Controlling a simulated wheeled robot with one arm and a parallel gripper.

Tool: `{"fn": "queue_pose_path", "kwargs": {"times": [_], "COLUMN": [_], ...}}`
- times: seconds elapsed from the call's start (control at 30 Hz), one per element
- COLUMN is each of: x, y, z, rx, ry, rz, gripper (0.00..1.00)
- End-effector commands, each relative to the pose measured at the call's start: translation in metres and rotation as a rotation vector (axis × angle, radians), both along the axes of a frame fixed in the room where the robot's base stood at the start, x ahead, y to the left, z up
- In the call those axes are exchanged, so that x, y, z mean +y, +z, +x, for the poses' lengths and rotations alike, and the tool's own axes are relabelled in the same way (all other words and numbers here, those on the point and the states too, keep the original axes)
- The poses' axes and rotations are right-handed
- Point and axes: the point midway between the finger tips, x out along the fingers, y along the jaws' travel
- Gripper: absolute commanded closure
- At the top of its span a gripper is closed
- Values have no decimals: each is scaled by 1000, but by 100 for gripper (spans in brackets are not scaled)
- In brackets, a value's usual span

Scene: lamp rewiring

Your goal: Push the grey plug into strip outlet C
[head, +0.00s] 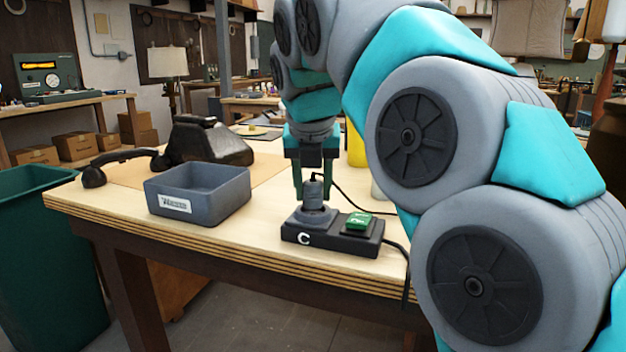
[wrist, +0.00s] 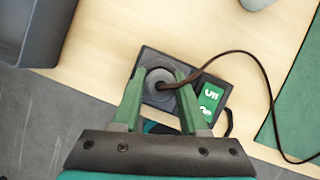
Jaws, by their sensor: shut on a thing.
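The grey plug (head: 314,207) stands upright at the part of the black power strip (head: 330,236) marked with a white C. Its wide base covers the outlet, so I cannot tell how deep it is seated. A dark cord leaves its top. My gripper (head: 313,172) points down over it and is shut on the plug. In the wrist view the plug (wrist: 160,85) is between the two green fingers of my gripper (wrist: 158,92). A green switch (head: 358,221) is on the strip, right of the plug. It also shows in the wrist view (wrist: 210,97).
A grey labelled bin (head: 198,205) stands left of the strip. A black telephone (head: 207,142) with its handset (head: 118,163) off sits behind it. The strip lies near the table's front edge (head: 190,247). A green bin (head: 45,270) stands on the floor at left.

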Motion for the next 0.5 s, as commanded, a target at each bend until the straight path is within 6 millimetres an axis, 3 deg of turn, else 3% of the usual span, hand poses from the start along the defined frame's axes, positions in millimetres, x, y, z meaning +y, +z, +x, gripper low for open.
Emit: {"fn": "queue_pose_path", "kwargs": {"times": [0.5], "x": [-1], "y": [-6], "z": [-1], "rx": [0], "ry": [-1], "rz": [0], "gripper": [100]}}
